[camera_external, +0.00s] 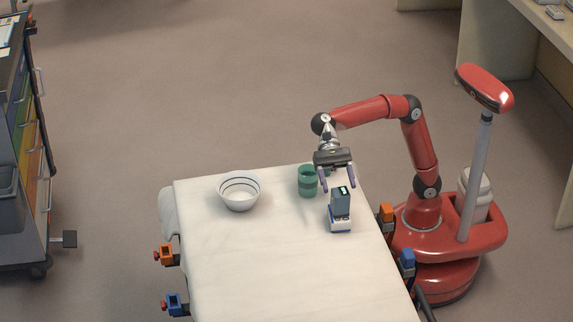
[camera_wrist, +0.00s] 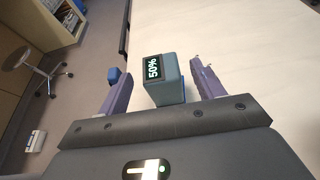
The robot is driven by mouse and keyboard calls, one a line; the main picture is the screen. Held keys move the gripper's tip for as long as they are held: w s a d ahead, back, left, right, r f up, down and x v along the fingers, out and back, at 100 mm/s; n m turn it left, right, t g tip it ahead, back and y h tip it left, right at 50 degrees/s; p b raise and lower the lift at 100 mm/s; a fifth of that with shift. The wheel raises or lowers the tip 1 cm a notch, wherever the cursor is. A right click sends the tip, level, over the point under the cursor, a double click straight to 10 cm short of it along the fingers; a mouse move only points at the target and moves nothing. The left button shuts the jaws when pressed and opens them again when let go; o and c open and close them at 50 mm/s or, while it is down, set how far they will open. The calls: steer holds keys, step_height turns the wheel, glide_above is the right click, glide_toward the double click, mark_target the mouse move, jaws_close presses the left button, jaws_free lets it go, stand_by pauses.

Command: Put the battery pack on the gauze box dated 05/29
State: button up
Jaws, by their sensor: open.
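The battery pack (camera_external: 341,204) is a blue-grey block with a small lit display on top. It stands upright on a low white and blue box (camera_external: 341,226) near the right edge of the stretcher. No date on that box is legible, so I cannot tell if it is the one dated 05/29. In the wrist view the pack (camera_wrist: 168,82) shows "50%" and lies between my fingers, with gaps on both sides. My gripper (camera_external: 338,187) is open, pointing down at the pack's top; it also shows in the wrist view (camera_wrist: 161,78). The pack hides the box there.
A green cup (camera_external: 307,181) stands just left of my gripper on the white stretcher (camera_external: 270,270). A white bowl with dark bands (camera_external: 240,193) is farther left. The stretcher's near part is clear. Orange and blue clamps line its sides.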

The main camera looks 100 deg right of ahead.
steer(key=p+v, duration=0.1)
steer(key=v, duration=0.5)
steer(key=shift+d, duration=0.3)
steer(key=shift+r, duration=0.1)
